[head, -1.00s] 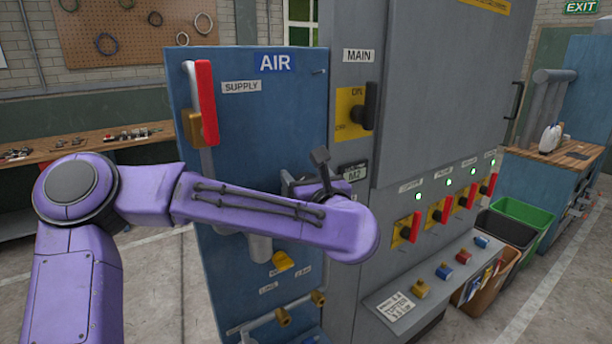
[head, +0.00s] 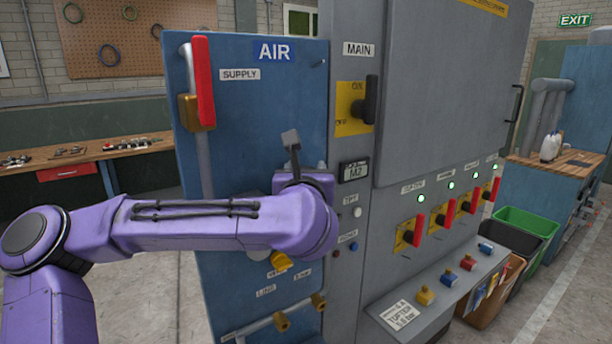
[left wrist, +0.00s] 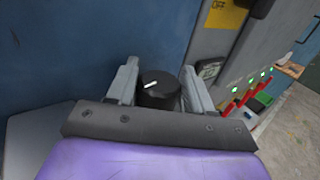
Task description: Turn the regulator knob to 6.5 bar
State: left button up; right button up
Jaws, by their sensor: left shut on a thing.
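The regulator knob (left wrist: 157,92) is a dark round knob with a white pointer line on top; it shows in the left wrist view. My left gripper (left wrist: 161,82) has one finger on each side of the knob and is shut on it. In the head view my purple left arm (head: 210,222) crosses the blue AIR panel (head: 268,120) and hides the knob and any gauge behind it. A small dark display (head: 354,171) sits on the grey cabinet; its reading is not clear. My right gripper is not in view.
A red-handled supply lever (head: 204,80) is at the panel's upper left. A yellow valve handle (head: 279,261) is just below my forearm. The black main switch (head: 371,100) and several red-handled switches (head: 418,230) are on the grey cabinet (head: 440,80).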

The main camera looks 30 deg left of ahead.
pick_arm(q)
jog(key=o, duration=0.9)
jog(key=shift+s+d, duration=0.15)
jog(key=shift+s, duration=0.1)
jog(key=b+v, duration=0.3)
jog(key=v, duration=0.7)
jog(key=shift+b, duration=0.4)
